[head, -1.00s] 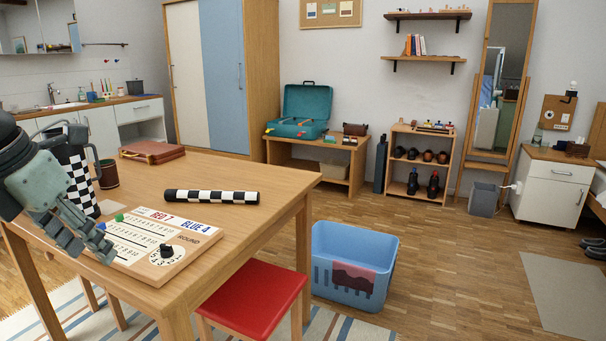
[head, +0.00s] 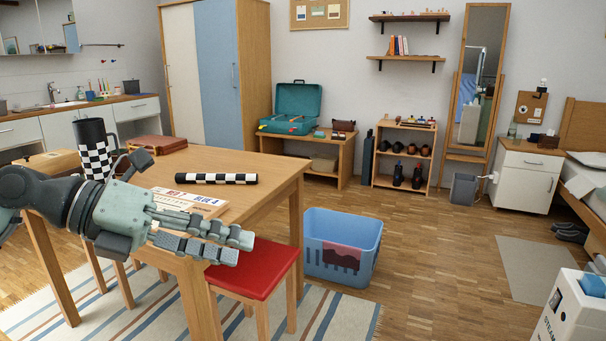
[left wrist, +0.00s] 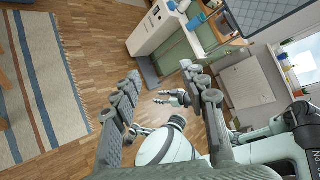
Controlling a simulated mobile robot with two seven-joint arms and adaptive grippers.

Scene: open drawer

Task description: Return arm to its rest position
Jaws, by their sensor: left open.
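My left gripper (head: 240,248) reaches in from the left in the head view. It is open and empty, above the front edge of the wooden table (head: 268,169) and in front of the red stool (head: 262,268). Its two spread fingers also show in the left wrist view (left wrist: 163,82), with nothing between them. What seems to be my right gripper (left wrist: 172,97) appears small beyond them; its jaws are too small to judge. The head view does not show it.
On the table are a checkered cylinder (head: 217,179), a score board (head: 200,198), a checkered jug (head: 94,150) and a brown case (head: 158,145). A blue basket (head: 342,246) stands on the floor. A white box (head: 572,312) is at lower right. Floor between them is clear.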

